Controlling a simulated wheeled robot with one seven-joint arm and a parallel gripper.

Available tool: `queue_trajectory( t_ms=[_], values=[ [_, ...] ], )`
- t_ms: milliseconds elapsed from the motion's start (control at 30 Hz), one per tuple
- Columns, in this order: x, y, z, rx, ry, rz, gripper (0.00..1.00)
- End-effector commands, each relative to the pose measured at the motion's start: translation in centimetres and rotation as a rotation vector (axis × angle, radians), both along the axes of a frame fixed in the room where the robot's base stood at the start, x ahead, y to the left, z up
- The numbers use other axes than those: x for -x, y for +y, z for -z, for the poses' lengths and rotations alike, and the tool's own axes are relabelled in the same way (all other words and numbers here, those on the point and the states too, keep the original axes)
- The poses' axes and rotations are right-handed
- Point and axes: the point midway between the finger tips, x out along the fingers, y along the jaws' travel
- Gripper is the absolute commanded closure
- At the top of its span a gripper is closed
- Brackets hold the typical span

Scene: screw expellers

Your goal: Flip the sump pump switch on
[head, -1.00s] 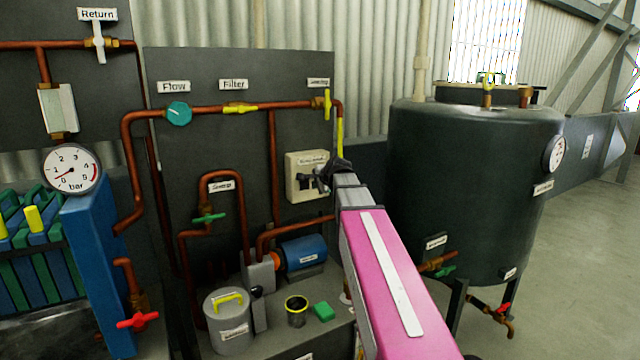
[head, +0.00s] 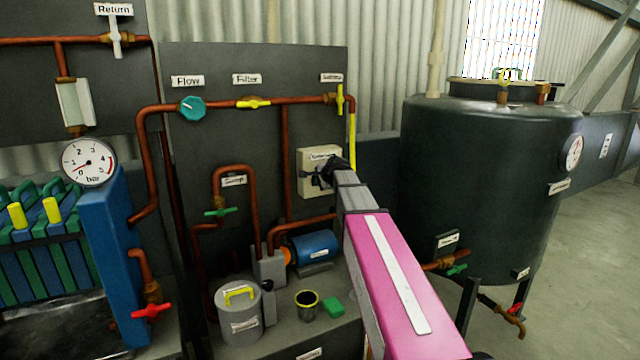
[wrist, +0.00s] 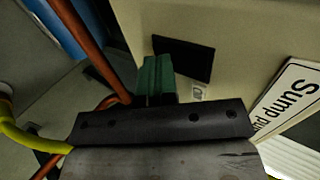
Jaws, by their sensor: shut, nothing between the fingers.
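The cream switch box (head: 308,158) is mounted on the dark panel above the blue pump; its label appears upside down as "Sump" in the wrist view (wrist: 292,95). The wrist view shows a black rectangular switch part (wrist: 183,58) on the box face (wrist: 225,50), with a small marking (wrist: 199,92) beside it. My gripper (head: 325,177) is in front of the box and covers part of it in the head view. In the wrist view its narrow greenish fingers (wrist: 157,72) are together and empty, close to the black part. I cannot tell whether they touch it or which way the switch is set.
Copper pipes (head: 285,150) run left of the box, and a yellow pipe section (head: 352,140) is above my arm. A blue pump motor (head: 314,246), lidded grey pot (head: 238,310), small cup (head: 307,304) and green block (head: 333,305) are below. A large dark tank (head: 480,170) stands right.

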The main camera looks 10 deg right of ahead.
Motion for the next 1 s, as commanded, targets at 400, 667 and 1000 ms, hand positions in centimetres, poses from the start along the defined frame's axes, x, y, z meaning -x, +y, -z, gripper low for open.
queue_trajectory(
  t_ms=[400, 667, 1000],
  values=[
    [-0.4, 0.1, 0.0, 0.0, 0.0, 0.0, 1.0],
    [-0.5, 0.1, -1.1, -0.002, -0.003, 0.001, 1.0],
    [-0.5, 0.1, -1.6, -0.002, -0.004, 0.001, 1.0]
  ],
)
